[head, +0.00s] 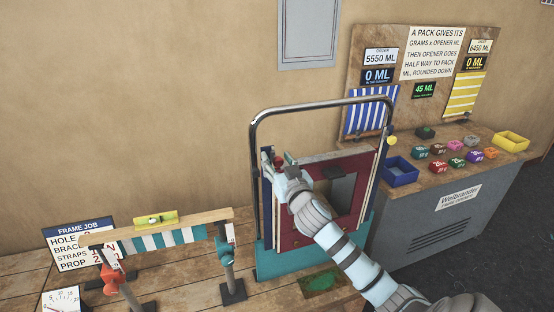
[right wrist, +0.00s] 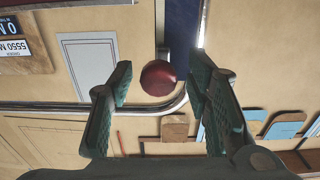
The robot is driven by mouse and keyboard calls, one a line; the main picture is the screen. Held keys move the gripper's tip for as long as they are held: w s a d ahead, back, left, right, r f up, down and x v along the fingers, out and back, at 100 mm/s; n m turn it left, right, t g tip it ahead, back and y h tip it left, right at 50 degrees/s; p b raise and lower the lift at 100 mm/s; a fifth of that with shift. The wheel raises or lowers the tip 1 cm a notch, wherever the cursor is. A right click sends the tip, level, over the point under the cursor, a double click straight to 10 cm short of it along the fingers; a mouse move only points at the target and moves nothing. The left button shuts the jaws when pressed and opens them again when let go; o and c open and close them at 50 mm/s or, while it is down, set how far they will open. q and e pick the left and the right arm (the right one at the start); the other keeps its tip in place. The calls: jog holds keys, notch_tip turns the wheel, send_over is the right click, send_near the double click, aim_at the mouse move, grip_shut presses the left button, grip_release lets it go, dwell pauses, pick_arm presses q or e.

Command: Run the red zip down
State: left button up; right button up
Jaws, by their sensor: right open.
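A red ball-shaped knob (right wrist: 158,78), apparently the pull of the red zip, sits between the fingers of my right gripper (right wrist: 158,88) in the right wrist view. The fingers are open, with a gap on both sides of the knob. In the head view my right gripper (head: 279,170) is at the upper left of the dark red panel (head: 290,229), inside a metal tube frame (head: 254,160). A small red part (head: 277,162) shows beside it. The zip's track cannot be made out, and my arm hides part of the panel. My left gripper is not in view.
The frame has a teal base (head: 270,263) on a wooden bench. A striped stand (head: 160,240) with a level is at left. At right, a counter holds a blue bin (head: 400,172), a yellow bin (head: 510,141) and several small coloured blocks.

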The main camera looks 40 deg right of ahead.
jog(key=shift+w+d, duration=0.15)
jog(key=shift+w, duration=0.05)
jog(key=shift+c, duration=0.6)
grip_shut()
